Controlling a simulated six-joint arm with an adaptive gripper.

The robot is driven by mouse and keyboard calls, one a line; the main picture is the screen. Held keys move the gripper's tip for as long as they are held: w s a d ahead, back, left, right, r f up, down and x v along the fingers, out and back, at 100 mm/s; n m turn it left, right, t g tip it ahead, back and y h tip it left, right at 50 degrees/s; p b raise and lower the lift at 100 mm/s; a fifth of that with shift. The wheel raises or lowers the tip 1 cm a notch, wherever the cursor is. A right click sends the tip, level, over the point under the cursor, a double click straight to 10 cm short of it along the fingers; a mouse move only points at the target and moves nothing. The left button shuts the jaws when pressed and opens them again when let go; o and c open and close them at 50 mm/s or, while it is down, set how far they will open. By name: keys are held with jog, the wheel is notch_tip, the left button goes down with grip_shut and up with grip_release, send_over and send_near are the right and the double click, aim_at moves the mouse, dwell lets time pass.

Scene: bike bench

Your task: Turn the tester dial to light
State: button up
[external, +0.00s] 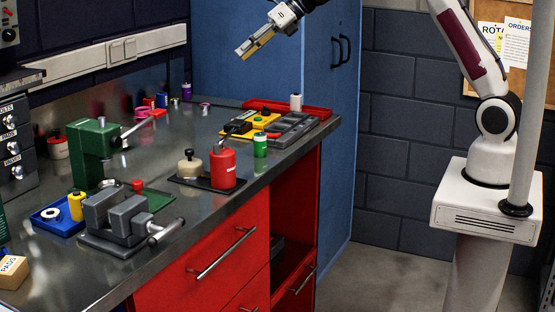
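A yellow device with black parts (264,121), which looks like the tester, lies on the far part of the bench, left of a grey compartment tray. Its dial is too small to make out, so I cannot tell which setting it points to. My gripper (243,50) hangs in the air above the bench's far end, well above the yellow device and apart from it. It points down and left. Its fingers look close together, but I cannot tell whether they are open or shut. Nothing is clearly held in it.
A green bottle (260,145) and a red can (223,167) stand in front of the yellow device. A green press (92,150) and a grey vise (116,222) stand nearer. A blue cabinet (335,130) stands behind.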

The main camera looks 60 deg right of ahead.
jog(key=w+d+r+m+t+h, duration=0.2)
jog(key=w+d+r+m+t, duration=0.4)
jog(key=w+r+m, duration=0.35)
jog(key=s+d+f+m+h, duration=0.1)
jog(key=d+f+m+h, duration=0.3)
jog(key=d+m+h, duration=0.55)
jog(key=s+d+f+m+g+y, duration=0.1)
jog(key=s+f+m+g+y, duration=0.2)
jog(key=s+f+m+g, duration=0.55)
jog(key=s+a+f+m+g+y, duration=0.1)
jog(key=s+a+f+m+y, duration=0.3)
jog(key=a, duration=0.6)
notch_tip(320, 180, down, 3)
jog(key=s+y, duration=0.1)
jog(key=s, duration=0.2)
jog(key=shift+m+g, duration=0.25)
